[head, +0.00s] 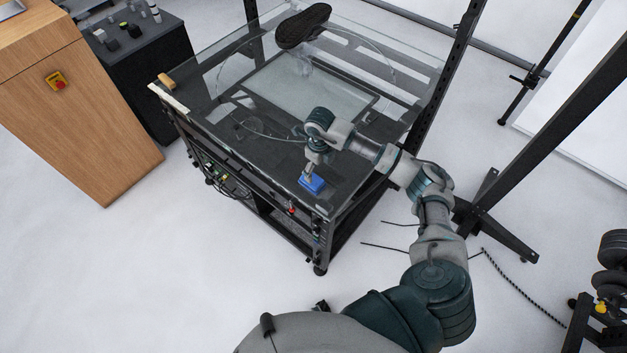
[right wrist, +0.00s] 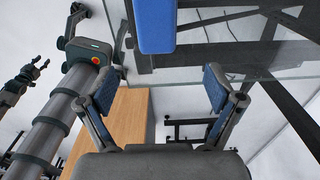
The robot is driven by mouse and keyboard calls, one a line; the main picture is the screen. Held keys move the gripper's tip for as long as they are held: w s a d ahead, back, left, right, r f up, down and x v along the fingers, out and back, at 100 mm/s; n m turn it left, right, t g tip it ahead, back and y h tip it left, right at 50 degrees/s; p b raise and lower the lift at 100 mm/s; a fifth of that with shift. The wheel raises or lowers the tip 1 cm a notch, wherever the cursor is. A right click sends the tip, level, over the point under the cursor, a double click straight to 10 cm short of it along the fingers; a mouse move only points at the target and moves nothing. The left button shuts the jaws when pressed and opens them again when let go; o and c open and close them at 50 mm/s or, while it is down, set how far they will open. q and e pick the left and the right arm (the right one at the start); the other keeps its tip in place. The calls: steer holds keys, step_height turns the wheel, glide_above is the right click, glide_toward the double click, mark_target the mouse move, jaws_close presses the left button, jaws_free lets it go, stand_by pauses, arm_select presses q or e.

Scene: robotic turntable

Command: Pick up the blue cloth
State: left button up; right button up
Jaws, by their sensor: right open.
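The blue cloth (head: 314,187) looks like a small blue block on the glass-topped table, close to its front corner. My right gripper (head: 308,176) is just above and beside it in the head view. In the right wrist view, my right gripper (right wrist: 158,88) has its two blue-padded fingers spread wide with nothing between them. The blue cloth (right wrist: 156,25) shows there at the top edge, partly cut off and beyond the fingertips. A small dark claw-like shape (right wrist: 32,72) at the left of that view may be my left gripper; its state is unclear.
The glass-topped table (head: 255,160) has a black frame with cables at its front. A wooden cabinet (head: 100,120) with a red button stands left. Black posts rise at the right. The glass around the cloth is mostly clear.

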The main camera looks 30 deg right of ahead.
mark_target(319, 184)
steer(key=f, duration=0.3)
steer(key=shift+a+f, duration=0.2)
steer(key=shift+a, duration=0.1)
steer(key=f, duration=0.2)
steer(key=f+p, duration=0.1)
steer(key=f, duration=0.2)
steer(key=shift+s+d+f, duration=0.3)
steer(key=shift+s+d, duration=0.05)
steer(key=shift+s, duration=0.05)
steer(key=shift+a+r, duration=0.1)
steer(key=shift+a, duration=0.05)
steer(key=c, duration=1.2)
